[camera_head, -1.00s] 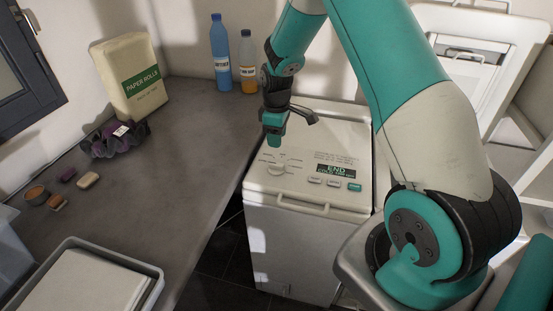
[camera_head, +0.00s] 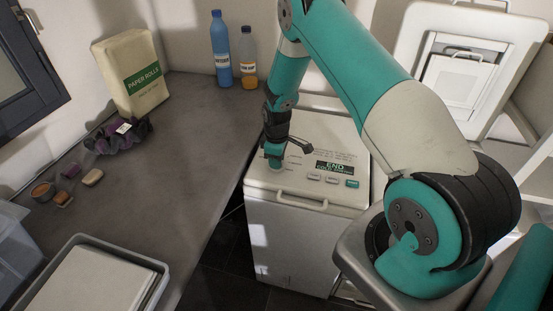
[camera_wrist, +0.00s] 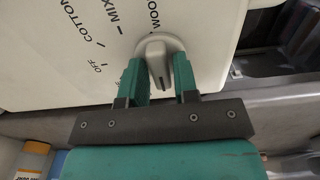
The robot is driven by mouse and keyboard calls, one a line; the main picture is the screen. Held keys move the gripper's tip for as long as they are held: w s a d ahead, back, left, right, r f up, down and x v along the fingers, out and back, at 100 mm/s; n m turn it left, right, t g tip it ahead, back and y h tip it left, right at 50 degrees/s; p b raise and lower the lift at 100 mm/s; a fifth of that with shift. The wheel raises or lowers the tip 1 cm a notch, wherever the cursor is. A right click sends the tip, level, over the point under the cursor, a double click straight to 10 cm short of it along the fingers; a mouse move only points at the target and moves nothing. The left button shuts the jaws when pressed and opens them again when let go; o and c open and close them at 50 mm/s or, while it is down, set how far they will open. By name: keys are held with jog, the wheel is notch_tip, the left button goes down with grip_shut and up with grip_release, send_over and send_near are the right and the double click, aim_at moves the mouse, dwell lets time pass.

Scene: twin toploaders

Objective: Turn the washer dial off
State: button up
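The washer (camera_head: 310,195) is a white toploader with a display reading END. Its white dial (camera_wrist: 158,55) has a raised ridge and shows in the wrist view at the top centre. Labels OFF, COTTON, MIX and part of another word curve to the dial's left. My gripper (camera_wrist: 161,78) has its two green fingers on either side of the ridge, with narrow gaps seeming to show beside it. In the head view my gripper (camera_head: 275,162) points down at the left of the control panel and hides the dial.
A grey counter (camera_head: 195,135) runs along the washer's left, with blue (camera_head: 221,55) and orange (camera_head: 249,62) bottles, a paper rolls pack (camera_head: 133,75) and a grey tray (camera_head: 150,268). A second white machine with a raised lid (camera_head: 462,60) stands at right.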

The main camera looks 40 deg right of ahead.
grip_shut()
jog(key=shift+m, duration=0.3)
jog(key=m+b, duration=0.2)
jog(key=shift+f+m, duration=0.1)
jog(key=shift+m, duration=0.2)
jog(key=m+b, duration=0.3)
jog(key=m, duration=0.1)
jog(key=shift+m, duration=0.3)
jog(key=m+b, duration=0.2)
jog(key=m, duration=0.3)
jog(key=shift+m+b, duration=0.55)
jog(key=shift+m, duration=1.95)
